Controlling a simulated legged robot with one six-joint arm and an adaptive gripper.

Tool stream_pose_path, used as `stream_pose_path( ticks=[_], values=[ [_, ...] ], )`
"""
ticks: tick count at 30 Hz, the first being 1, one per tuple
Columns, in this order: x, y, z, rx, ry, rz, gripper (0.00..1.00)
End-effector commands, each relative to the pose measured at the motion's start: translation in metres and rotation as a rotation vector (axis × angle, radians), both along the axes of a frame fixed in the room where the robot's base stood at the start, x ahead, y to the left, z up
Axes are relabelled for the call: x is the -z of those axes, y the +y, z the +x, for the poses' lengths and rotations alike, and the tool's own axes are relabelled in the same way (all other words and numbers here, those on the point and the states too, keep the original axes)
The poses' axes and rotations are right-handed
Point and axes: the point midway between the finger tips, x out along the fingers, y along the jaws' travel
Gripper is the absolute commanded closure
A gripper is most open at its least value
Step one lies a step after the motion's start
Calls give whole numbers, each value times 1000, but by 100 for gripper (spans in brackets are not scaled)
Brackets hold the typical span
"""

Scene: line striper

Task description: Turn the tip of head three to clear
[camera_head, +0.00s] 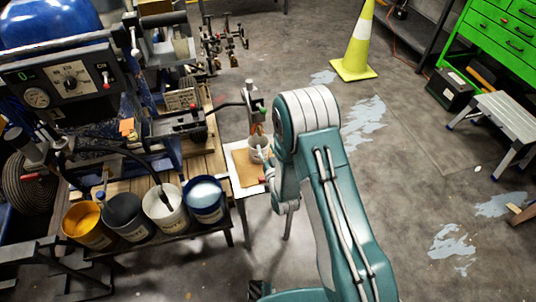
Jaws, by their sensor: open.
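A grey spray head (254,97) on a dark side arm stands behind the small table, with a bit of orange below it. No numbers are readable, so I cannot tell which is head three or how any tip is turned. My teal arm rises just right of the cup and bends back down. My gripper is not clearly visible; the arm's own links hide that area.
The striper with a gauge (36,97) fills the left. Several paint buckets (163,208) stand in front. The small table (247,190) holds brown board. A yellow cone (356,42), green cabinet (504,32) and step stool (506,115) are right. Floor right of my arm is mostly clear.

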Motion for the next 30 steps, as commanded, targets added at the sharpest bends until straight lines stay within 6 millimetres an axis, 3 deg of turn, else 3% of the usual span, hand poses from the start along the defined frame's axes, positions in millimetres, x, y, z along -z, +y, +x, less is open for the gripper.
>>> stream_pose_path(
  ticks=[18, 30],
  values=[
    [0, 17, 60, 0, -1, -1, 50],
    [0, 21, 71, 0, 0, -1, 50]
  ],
)
